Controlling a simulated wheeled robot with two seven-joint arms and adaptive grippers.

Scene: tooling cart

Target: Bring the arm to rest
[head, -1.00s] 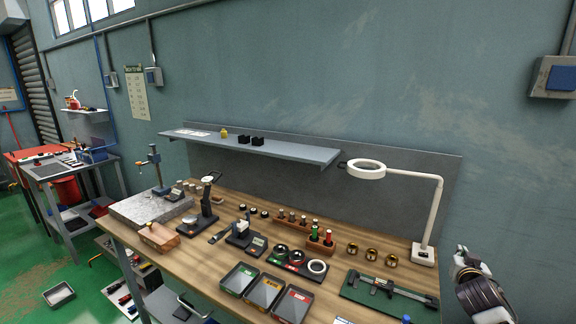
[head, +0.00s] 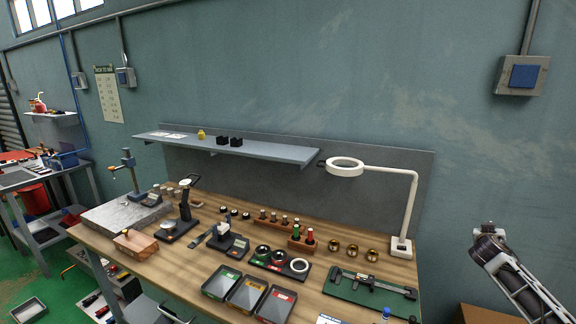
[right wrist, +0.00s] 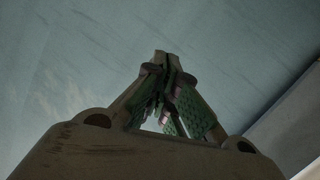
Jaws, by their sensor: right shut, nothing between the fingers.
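My right gripper (head: 484,236) is at the right of the head view, held up in front of the blue-green wall (head: 300,60) and to the right of the workbench (head: 150,262). It is clear of everything on the bench. In the right wrist view its fingers (right wrist: 165,85) come together at the tips, shut and empty, with only wall behind them. My left gripper does not show in the head view.
A white ring-lamp (head: 408,205) stands at the bench's right end, nearest my right arm. A shelf (head: 260,150) runs above the bench. A caliper on a green mat (head: 345,290) and three trays (head: 222,282) lie near the front. A wall box (head: 523,76) hangs upper right.

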